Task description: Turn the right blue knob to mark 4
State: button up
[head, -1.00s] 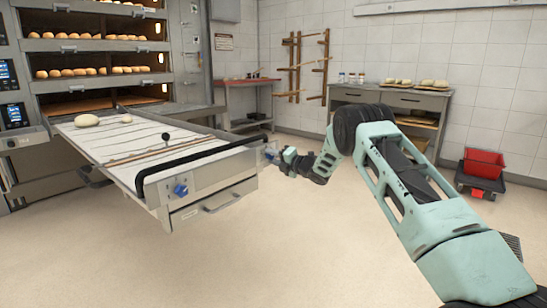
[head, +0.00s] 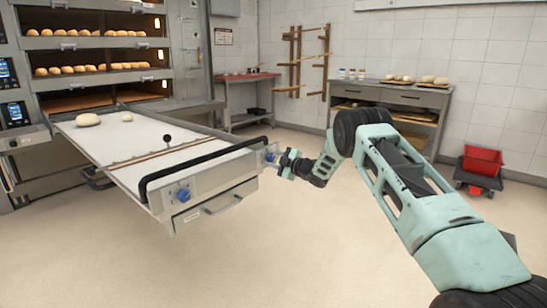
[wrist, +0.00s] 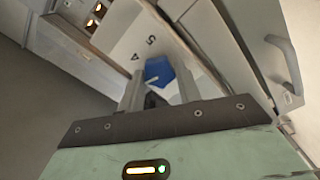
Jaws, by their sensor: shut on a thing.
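The right blue knob (wrist: 158,72) is on the front panel of the loader (wrist: 120,40), between my two fingers in the wrist view. The numbers 5 and 4 are printed on the panel beside it. A short white line shows on the knob, but I cannot tell exactly which mark it points to. My gripper (wrist: 160,86) is shut on this knob. In the head view my gripper (head: 278,160) is at the right end of the loader front, and the right knob (head: 270,154) is small and partly hidden. The left blue knob (head: 183,194) is clear of my gripper.
A black bar handle (head: 205,160) runs along the loader front, with a drawer handle (head: 224,205) below. Dough pieces (head: 88,120) lie on the belt. Deck ovens (head: 100,55) stand behind. A red bin (head: 482,160) is far right. The floor in front is open.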

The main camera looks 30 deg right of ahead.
jog(key=m+p, duration=0.1)
jog(key=m, duration=0.3)
jog(key=shift+m+p, duration=0.3)
jog(key=shift+p, duration=0.1)
jog(key=shift+d+m+p, duration=0.1)
jog(key=shift+m+p, duration=0.55)
jog(key=shift+m, duration=1.35)
jog(key=o, duration=1)
jog(key=shift+r, duration=0.1)
jog(key=p+v, duration=0.2)
jog(key=v, duration=1.5)
jog(key=shift+s, duration=0.2)
jog(key=shift+d, duration=0.1)
jog(key=shift+w, duration=0.1)
